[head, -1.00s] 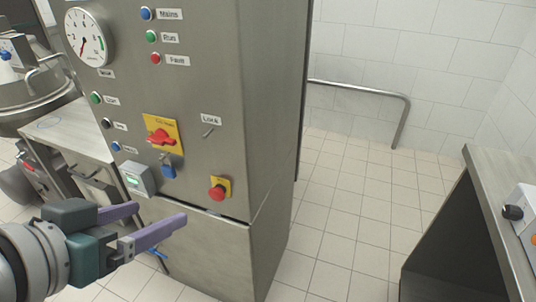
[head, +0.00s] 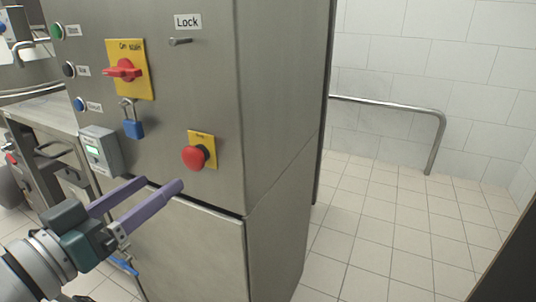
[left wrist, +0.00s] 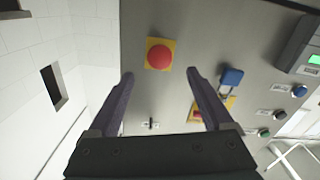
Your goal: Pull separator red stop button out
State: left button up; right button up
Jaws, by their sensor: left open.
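The red stop button (head: 194,157) is a round mushroom head on a yellow plate (head: 207,140), low on the front of the steel cabinet. It also shows in the left wrist view (left wrist: 159,56), beyond and between the fingertips. My left gripper (head: 165,185) has purple fingers and a green-grey body. It is open and empty, below and left of the button in the head view. In the left wrist view (left wrist: 160,76) the fingers stand wide apart and do not touch the button. My right gripper is not in view.
The steel cabinet (head: 275,110) carries a red rotary switch (head: 124,70) on a yellow plate, a blue padlock (head: 133,128), a small grey box with a display (head: 99,150) and a Lock hook (head: 181,41). A wall rail (head: 400,106) and open tiled floor lie to the right.

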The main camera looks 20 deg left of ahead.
aim_at(189, 161)
pick_arm(q)
jog(key=w, duration=0.2)
jog(key=w+b, duration=0.1)
jog(key=w, duration=0.5)
jog(key=shift+w+d+b, duration=0.1)
jog(key=shift+d+b, duration=0.25)
jog(key=shift+c, duration=0.2)
grip_shut()
